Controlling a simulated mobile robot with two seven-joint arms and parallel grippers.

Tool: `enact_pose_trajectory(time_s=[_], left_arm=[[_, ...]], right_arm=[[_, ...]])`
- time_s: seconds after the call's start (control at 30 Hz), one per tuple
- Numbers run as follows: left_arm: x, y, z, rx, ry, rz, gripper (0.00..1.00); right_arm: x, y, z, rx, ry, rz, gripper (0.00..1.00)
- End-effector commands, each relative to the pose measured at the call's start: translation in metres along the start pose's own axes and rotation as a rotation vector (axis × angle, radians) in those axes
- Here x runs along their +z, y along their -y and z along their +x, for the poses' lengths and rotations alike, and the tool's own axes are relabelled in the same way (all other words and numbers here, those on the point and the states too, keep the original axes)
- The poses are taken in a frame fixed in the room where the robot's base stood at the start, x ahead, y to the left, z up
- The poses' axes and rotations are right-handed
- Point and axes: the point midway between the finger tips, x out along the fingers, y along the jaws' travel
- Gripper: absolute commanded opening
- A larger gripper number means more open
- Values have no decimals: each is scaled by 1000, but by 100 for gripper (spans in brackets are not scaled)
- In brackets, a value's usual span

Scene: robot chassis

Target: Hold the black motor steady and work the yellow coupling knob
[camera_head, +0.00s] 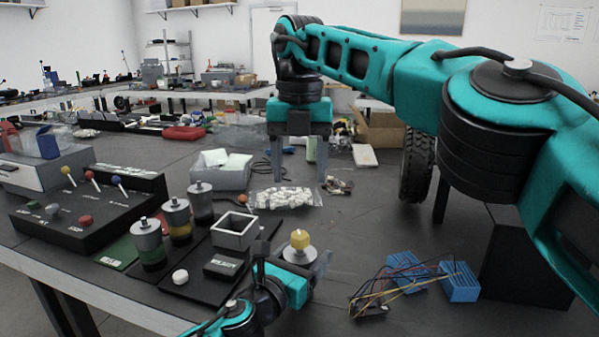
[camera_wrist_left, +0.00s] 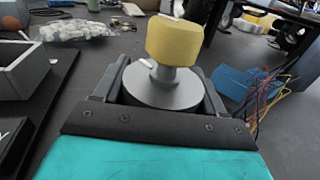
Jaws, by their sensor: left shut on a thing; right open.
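The yellow coupling knob (camera_head: 300,239) stands upright on top of a grey round motor body (camera_head: 299,256) near the table's front middle. In the left wrist view the yellow knob (camera_wrist_left: 174,40) sits on a grey shaft above a grey disc (camera_wrist_left: 165,90). My left gripper (camera_head: 318,262) is shut on the motor body, one finger on each side, below the knob; it also shows in the left wrist view (camera_wrist_left: 165,88). The motor's lower part is hidden by the gripper. My right gripper (camera_head: 296,178) is open and empty, pointing down over the table farther back.
Blue blocks with wires (camera_head: 459,282) lie to the right. A grey square box (camera_head: 235,231) and several capped cylinders (camera_head: 147,241) stand on the left. A bag of white pieces (camera_head: 284,197) lies behind the knob. The table between the motor and the blue blocks is clear.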

Motion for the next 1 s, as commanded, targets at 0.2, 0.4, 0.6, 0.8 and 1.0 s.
enact_pose_trajectory(time_s=[0.2,0.4,0.6,0.8,1.0], left_arm=[[0,0,0,0,0,-2,0],[0,0,0,0,0,-2,86],[0,0,0,0,0,-1,100],[0,0,0,0,0,0,90],[0,0,0,0,0,0,89]], right_arm=[[0,0,0,0,0,0,63],[0,0,0,0,0,0,63],[0,0,0,0,0,0,63],[0,0,1,0,0,0,63],[0,0,1,0,0,0,63]])
